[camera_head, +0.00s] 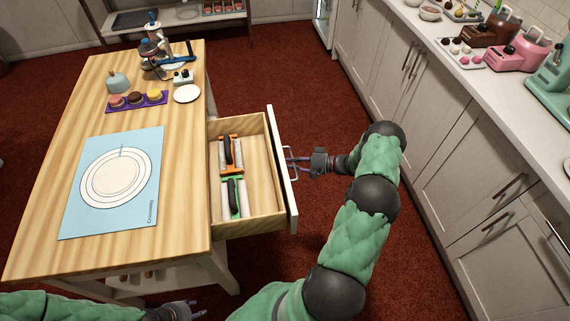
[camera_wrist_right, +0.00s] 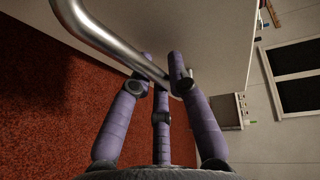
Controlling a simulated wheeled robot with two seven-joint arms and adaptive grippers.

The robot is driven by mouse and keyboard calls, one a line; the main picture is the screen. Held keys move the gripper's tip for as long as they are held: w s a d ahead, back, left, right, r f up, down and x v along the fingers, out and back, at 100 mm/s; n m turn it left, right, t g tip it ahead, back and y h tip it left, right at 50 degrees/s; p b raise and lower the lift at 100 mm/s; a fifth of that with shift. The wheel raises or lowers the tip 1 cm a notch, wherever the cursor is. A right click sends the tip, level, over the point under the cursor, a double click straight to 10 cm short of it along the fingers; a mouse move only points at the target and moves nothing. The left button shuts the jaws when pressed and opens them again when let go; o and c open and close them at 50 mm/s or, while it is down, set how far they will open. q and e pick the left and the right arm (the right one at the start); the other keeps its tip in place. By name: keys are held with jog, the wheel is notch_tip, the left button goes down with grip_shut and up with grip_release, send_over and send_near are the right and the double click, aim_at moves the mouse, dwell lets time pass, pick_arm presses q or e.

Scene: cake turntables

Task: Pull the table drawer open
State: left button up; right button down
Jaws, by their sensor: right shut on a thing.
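The table drawer (camera_head: 258,207) is pulled out from the right side of the wooden table (camera_head: 62,130), and its inside shows. Two scraper-like tools with dark handles lie in it, one orange (camera_head: 230,153) and one green (camera_head: 234,196). My right gripper (camera_head: 294,160) is at the drawer front and shut on the metal handle (camera_head: 293,174). In the right wrist view the handle (camera_wrist_right: 100,35) is a curved bar running between the purple fingers (camera_wrist_right: 162,80). My left gripper (camera_head: 190,308) is low at the bottom edge, near the table's front; its fingers are too small to read.
Cabinets (camera_head: 440,120) line the right. Red carpet lies between them and the drawer.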

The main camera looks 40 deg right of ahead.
jog(key=shift+s+d, duration=0.2)
jog(key=shift+d, duration=0.1)
jog(key=c, duration=1.2)
grip_release()
jog(key=shift+o, duration=0.2)
jog(key=v, duration=1.2)
jog(key=shift+f, duration=0.1)
